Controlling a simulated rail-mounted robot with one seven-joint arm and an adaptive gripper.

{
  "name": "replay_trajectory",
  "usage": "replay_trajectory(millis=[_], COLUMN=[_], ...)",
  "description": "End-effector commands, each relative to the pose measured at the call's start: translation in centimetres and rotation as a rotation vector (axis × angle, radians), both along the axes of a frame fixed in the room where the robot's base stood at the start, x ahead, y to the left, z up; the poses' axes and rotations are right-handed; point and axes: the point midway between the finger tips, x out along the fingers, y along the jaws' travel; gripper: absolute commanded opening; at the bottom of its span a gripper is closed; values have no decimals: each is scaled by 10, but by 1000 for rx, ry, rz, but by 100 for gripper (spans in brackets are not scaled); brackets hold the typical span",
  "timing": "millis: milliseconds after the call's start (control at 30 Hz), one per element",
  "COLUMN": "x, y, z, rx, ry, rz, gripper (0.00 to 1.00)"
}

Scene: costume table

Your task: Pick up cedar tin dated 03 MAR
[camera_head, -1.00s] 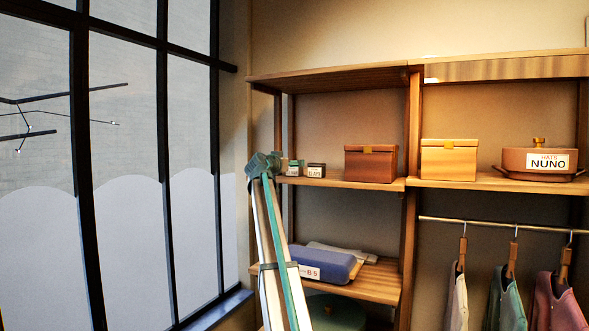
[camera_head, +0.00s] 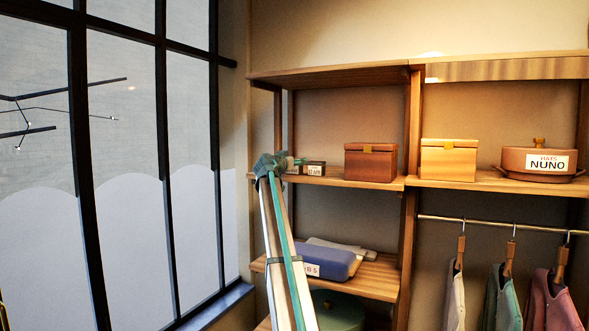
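Two small dark tins with pale date labels stand on the upper shelf, at its left end. The right tin (camera_head: 316,168) has a label that seems to read APR, with the number too small to be sure of. The left tin (camera_head: 293,169) is partly hidden behind the teal top of a strapped pole bundle, and its label cannot be read. I cannot tell whether either tin is the one dated 03 MAR. My gripper is not in view.
The strapped pole bundle (camera_head: 282,250) leans in front of the shelf's left end. A reddish-brown box (camera_head: 371,163), a lighter wooden box (camera_head: 449,160) and a pot labelled NUNO (camera_head: 538,162) stand farther right. A blue case (camera_head: 318,262) lies below. Garments hang at lower right.

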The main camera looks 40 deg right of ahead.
Motion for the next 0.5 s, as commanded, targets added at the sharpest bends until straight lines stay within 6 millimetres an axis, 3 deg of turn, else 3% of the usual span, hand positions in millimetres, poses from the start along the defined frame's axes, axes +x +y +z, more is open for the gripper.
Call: replay_trajectory(millis=[100, 500], x=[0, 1], y=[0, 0], z=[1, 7], rx=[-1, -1], ry=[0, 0], rz=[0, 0], gripper=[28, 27])
